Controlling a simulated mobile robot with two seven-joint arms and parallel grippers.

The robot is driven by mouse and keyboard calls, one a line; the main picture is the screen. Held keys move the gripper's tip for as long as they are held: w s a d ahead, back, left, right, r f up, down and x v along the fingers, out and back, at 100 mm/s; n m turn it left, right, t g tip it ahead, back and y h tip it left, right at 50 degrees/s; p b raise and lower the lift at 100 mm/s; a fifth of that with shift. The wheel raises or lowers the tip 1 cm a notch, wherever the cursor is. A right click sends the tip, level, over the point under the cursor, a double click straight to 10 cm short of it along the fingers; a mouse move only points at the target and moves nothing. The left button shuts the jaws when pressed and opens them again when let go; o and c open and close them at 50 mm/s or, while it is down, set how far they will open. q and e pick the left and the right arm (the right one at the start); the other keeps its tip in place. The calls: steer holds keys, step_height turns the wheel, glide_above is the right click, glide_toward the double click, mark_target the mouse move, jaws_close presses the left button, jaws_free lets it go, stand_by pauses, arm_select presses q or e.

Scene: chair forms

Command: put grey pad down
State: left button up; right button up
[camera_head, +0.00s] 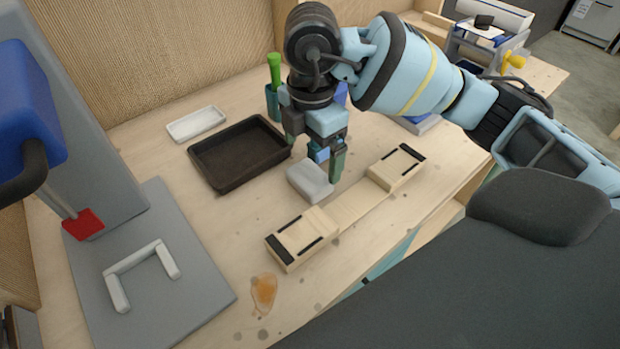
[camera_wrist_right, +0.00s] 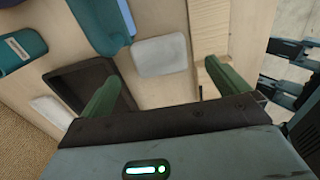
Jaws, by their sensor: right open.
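The grey pad (camera_head: 311,180) is a light grey rounded block. It lies flat on the wooden table, between the dark tray and the wooden fixture. In the right wrist view the pad (camera_wrist_right: 160,57) sits ahead of the green fingertips, and no finger touches it there. My right gripper (camera_head: 318,160) points down just above and behind the pad. Its green fingers are spread wide, with nothing between them. In the right wrist view the right gripper (camera_wrist_right: 155,95) also shows open. My left gripper is not seen in either view.
A black tray (camera_head: 239,176) and a white tray (camera_head: 196,123) lie left of the pad. A wooden fixture (camera_head: 345,208) with two raised ends stands close in front. A grey press base (camera_head: 200,290) holds a white U-shaped piece (camera_head: 119,291). An orange spill (camera_head: 264,292) lies on the front table.

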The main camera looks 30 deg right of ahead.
mark_target(310, 174)
steer(key=shift+a+f, duration=0.15)
steer(key=shift+f, duration=3.2)
steer(key=shift+c, duration=0.4)
steer(key=c, duration=1)
